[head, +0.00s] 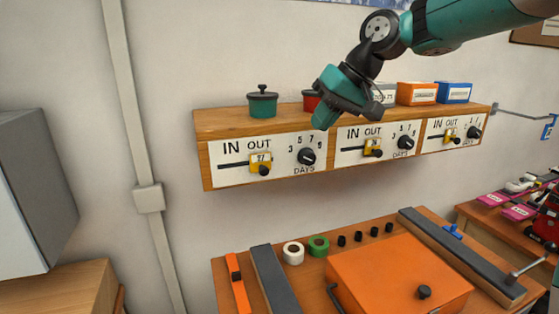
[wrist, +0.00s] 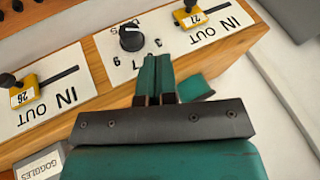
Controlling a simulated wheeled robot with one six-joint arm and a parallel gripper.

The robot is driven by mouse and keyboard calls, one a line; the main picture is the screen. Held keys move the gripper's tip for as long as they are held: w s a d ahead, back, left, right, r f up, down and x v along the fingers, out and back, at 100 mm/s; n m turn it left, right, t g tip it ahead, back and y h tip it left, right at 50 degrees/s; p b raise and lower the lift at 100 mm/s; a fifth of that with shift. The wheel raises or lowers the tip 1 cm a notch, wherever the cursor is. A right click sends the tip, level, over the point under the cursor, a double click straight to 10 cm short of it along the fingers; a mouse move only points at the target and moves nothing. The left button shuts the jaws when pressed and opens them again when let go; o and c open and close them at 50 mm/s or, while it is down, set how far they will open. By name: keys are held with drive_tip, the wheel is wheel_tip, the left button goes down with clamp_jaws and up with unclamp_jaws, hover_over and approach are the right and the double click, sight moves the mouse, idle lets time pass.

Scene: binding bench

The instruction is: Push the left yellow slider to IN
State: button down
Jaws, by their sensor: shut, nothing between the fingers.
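The left yellow slider (head: 261,163), with a dark knob, sits under OUT at the right end of its slot; the slot runs left under IN. It also shows in the wrist view (wrist: 190,17), where the scene appears upside down and the slider carries the number 27. My gripper (head: 320,123) is shut and empty, up and to the right of this slider in the head view, near the shelf's front edge. In the wrist view its teal fingertips (wrist: 157,60) lie together, pointing toward the DAYS dial (wrist: 132,37). I cannot tell whether they touch the panel.
The middle slider (head: 373,148) and right slider (head: 450,136) also sit under OUT. A green pot (head: 262,103), a partly hidden red pot (head: 311,99) and boxes (head: 416,94) stand on the wooden shelf (head: 222,122). An orange case (head: 385,275) lies on the bench below.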

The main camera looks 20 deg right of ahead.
sight(262, 165)
drive_tip(key=p+x, duration=0.1)
drive_tip(key=x, duration=0.8)
drive_tip(key=shift+w+a+f+p, duration=0.1)
drive_tip(key=shift+a+f+p, duration=0.2)
drive_tip(key=shift+p, duration=0.1)
drive_tip(key=shift+a+f+p, duration=0.25)
drive_tip(key=shift+a+p, duration=0.15)
drive_tip(key=shift+a, duration=0.5)
drive_tip(key=shift+a+f+p, duration=0.2)
drive_tip(key=shift+a+p, duration=0.2)
drive_tip(key=shift+a, duration=0.5)
